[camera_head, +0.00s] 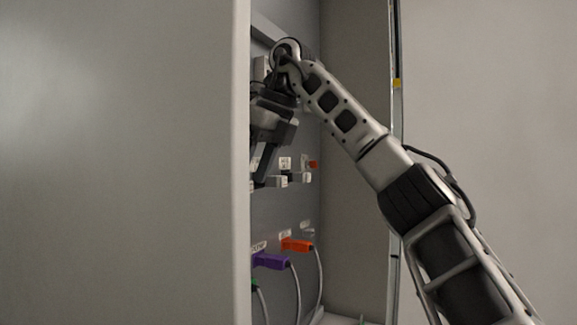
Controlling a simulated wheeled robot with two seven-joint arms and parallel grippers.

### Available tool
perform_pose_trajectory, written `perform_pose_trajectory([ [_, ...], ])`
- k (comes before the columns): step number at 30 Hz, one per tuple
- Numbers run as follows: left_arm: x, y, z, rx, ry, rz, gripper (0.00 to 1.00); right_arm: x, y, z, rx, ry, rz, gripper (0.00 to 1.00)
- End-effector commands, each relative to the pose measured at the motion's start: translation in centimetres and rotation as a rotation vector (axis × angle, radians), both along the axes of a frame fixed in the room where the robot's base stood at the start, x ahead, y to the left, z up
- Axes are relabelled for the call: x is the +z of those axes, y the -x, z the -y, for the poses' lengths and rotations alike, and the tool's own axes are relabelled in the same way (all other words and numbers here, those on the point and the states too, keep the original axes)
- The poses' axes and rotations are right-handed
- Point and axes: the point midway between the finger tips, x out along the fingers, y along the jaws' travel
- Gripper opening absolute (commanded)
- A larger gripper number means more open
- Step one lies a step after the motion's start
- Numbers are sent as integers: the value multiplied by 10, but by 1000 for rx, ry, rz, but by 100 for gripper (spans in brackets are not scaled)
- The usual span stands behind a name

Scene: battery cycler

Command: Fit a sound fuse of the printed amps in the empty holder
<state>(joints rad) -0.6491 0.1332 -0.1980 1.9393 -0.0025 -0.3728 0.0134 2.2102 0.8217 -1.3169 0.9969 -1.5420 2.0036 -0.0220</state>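My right gripper (260,178) is inside the cabinet, pointing down in front of the back panel. Its fingers are partly hidden by the cabinet's near edge, and I cannot tell whether they are open or hold anything. A row of small white holder-like blocks (299,177) sits on the panel just right of the fingertips. A small orange-red piece (313,164) is at the row's right end. I cannot make out a fuse, printed amps or which holder is empty. My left gripper is not in view.
A large grey cabinet side (125,160) fills the left and hides part of the panel. Below the row, a purple plug (270,261) and an orange plug (297,244) have hanging grey cables. A green plug (254,285) is partly hidden. The cabinet's right wall (352,215) bounds the space.

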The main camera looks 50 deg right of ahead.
Motion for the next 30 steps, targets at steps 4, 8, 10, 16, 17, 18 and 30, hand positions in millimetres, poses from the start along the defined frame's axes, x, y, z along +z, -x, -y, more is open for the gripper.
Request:
perform_pose_trajectory([
  [4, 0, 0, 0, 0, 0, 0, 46, 19, 8, 2, -1, 1, 4, 50],
  [8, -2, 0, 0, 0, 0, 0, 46, 19, 31, 11, -2, 2, 7, 50],
  [10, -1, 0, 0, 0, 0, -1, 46, 19, 44, 14, 0, 2, 6, 50],
  [16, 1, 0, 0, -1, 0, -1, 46, 20, 84, 26, -1, 2, 7, 50],
  [17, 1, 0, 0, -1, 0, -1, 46, 20, 89, 27, 0, 1, 7, 50],
  [18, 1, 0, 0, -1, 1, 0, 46, 19, 96, 29, 0, 0, 5, 50],
  [30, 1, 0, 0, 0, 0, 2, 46, 18, 122, 37, 2, 0, 0, 50],
])
